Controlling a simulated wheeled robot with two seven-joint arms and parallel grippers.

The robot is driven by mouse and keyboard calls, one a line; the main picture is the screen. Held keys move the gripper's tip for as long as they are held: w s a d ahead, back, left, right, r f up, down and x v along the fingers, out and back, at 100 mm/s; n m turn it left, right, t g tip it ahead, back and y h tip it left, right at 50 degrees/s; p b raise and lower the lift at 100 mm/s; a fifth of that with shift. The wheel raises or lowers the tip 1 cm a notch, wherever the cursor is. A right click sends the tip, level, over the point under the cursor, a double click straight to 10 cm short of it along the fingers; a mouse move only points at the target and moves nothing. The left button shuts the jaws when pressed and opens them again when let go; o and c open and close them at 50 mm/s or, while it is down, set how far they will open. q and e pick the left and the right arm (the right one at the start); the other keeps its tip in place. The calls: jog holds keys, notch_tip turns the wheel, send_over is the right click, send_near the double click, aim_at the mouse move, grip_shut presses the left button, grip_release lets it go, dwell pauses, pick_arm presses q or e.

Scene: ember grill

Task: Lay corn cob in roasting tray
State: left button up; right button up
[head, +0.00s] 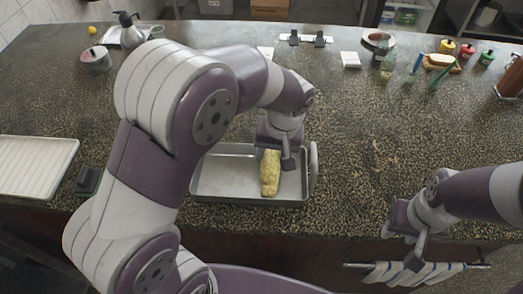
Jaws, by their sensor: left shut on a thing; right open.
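The corn cob (269,174) is yellow and lies lengthwise over the roasting tray, pointing toward the front. The roasting tray (225,187) is a shallow grey metal pan near the front edge of the counter, with a handle at its right end. My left gripper (287,160) is above the tray and shut on the corn cob near its far end. I cannot tell whether the cob touches the tray floor. My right gripper (402,245) is open and empty, in front of the counter at the right. My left arm hides part of the tray's left side.
A white ribbed tray (35,165) lies at the left, with a small dark block (87,181) beside it. A pot (95,59), jars and bottles stand along the back. A striped towel (415,273) hangs on the front rail. The counter right of the tray is clear.

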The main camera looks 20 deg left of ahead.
pick_arm(q)
jog(key=a+f+p, duration=0.1)
jog(key=a+f, duration=0.1)
jog(key=a, duration=0.1)
jog(key=s+a+f+p, duration=0.1)
jog(key=a+f, duration=0.1)
jog(key=a, duration=0.2)
jog(key=a+f, duration=0.2)
jog(key=a, duration=0.2)
jog(key=shift+s+a+f+p, duration=0.15)
jog(key=shift+s+a+p, duration=0.1)
jog(key=shift+p, duration=0.15)
notch_tip(320, 180, down, 3)
jog(key=shift+s, duration=0.1)
jog(key=shift+f, duration=0.45)
jog(key=shift+f, duration=0.2)
jog(key=o, duration=1.2)
jog(key=shift+r, duration=0.1)
